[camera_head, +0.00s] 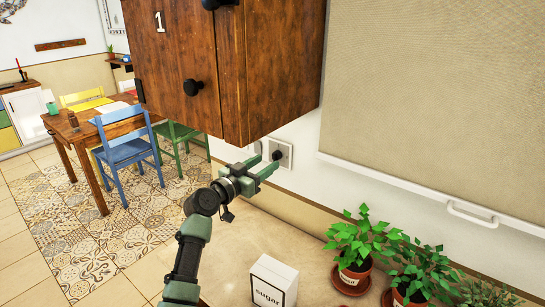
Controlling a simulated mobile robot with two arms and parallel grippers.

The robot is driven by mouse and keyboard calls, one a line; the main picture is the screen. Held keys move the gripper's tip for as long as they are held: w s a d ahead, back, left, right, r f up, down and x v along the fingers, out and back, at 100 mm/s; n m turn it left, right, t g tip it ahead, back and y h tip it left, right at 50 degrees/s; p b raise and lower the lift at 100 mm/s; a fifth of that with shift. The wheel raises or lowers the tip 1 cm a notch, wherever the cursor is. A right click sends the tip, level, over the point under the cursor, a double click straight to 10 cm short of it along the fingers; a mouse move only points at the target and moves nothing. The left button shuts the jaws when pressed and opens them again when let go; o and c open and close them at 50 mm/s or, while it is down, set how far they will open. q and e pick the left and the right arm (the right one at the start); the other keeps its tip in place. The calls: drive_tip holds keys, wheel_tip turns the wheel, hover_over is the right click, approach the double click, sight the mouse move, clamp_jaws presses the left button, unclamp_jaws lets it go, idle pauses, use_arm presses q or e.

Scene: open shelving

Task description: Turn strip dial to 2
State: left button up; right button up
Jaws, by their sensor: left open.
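A pale square wall plate (286,151) with a small dark round knob (277,155) is on the wall just below the wooden cabinet. It looks like the dial, but its marks are too small to read. My left gripper (267,161) has its green fingers apart and pointing at the plate. The fingertips are close to the knob, one on its left and one below it in the picture. I cannot tell whether they touch it. The jaws look empty. My right gripper is out of view.
A wooden cabinet (275,70) with black knobs hangs above my left gripper. Below are a counter (245,230), a white sugar box (273,281) and potted plants (354,246). A large beige panel (440,90) with a white handle is at right.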

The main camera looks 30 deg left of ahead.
sight(273, 159)
use_arm(q)
drive_tip(key=w, duration=0.3)
drive_tip(key=shift+w+d+p, duration=0.25)
drive_tip(key=shift+p, duration=0.05)
drive_tip(key=shift+w+f, duration=0.1)
drive_tip(key=shift+w, duration=0.05)
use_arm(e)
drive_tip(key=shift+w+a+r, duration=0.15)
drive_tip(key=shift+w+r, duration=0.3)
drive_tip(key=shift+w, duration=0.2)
use_arm(q)
clamp_jaws()
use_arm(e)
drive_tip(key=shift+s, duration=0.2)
